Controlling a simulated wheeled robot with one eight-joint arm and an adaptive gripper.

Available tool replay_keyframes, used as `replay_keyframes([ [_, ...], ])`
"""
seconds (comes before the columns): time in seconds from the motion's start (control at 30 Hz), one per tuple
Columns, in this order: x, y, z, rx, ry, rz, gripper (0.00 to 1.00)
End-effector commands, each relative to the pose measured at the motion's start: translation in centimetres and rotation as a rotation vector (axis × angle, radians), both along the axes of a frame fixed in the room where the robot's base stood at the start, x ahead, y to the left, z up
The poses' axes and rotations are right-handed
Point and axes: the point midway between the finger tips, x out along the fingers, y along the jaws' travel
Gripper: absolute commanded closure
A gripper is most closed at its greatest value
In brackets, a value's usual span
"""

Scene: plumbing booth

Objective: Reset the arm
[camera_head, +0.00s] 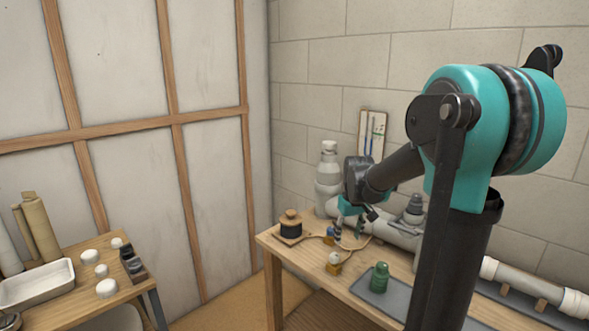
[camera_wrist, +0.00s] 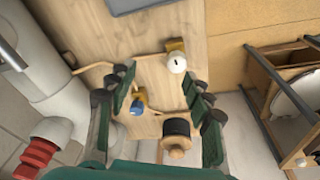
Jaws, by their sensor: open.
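My gripper (camera_head: 352,208) hangs over the back of the workbench (camera_head: 345,285) in the head view, partly hidden by its own links. In the wrist view my gripper (camera_wrist: 158,82) has its two dark green fingers spread wide with nothing held between them. Below and between the fingers are a blue-handled fitting (camera_wrist: 137,107) and a black cylinder with a wooden knob (camera_wrist: 177,127). A white round knob on a brass-coloured block (camera_wrist: 176,63) lies just beyond the fingertips. I cannot tell the exact height of the fingers above these parts.
White pipework (camera_head: 327,178) stands at the wall behind the bench. A green bottle-like part (camera_head: 380,277) stands on a grey mat. A red ribbed part (camera_wrist: 36,158) shows beside the pipe. A side table at left holds a white tray (camera_head: 38,290) and white caps (camera_head: 107,288). Floor lies between the tables.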

Motion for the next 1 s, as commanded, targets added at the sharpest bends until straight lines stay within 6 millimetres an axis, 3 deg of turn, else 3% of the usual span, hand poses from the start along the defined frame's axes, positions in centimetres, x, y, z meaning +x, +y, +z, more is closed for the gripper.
replay_keyframes([
  [0.03,-1.9,-0.2,-0.6,0.003,-0.014,-0.022,0.49],
  [0.4,-14.0,-1.2,-5.6,0.044,-0.12,-0.203,0.49],
  [0.6,-19.2,-1.5,-8.4,0.067,-0.166,-0.281,0.49],
  [0.8,-21.5,-1.6,-9.7,0.078,-0.187,-0.316,0.49],
  [1.0,-21.6,-1.6,-9.8,0.079,-0.189,-0.319,0.49],
])
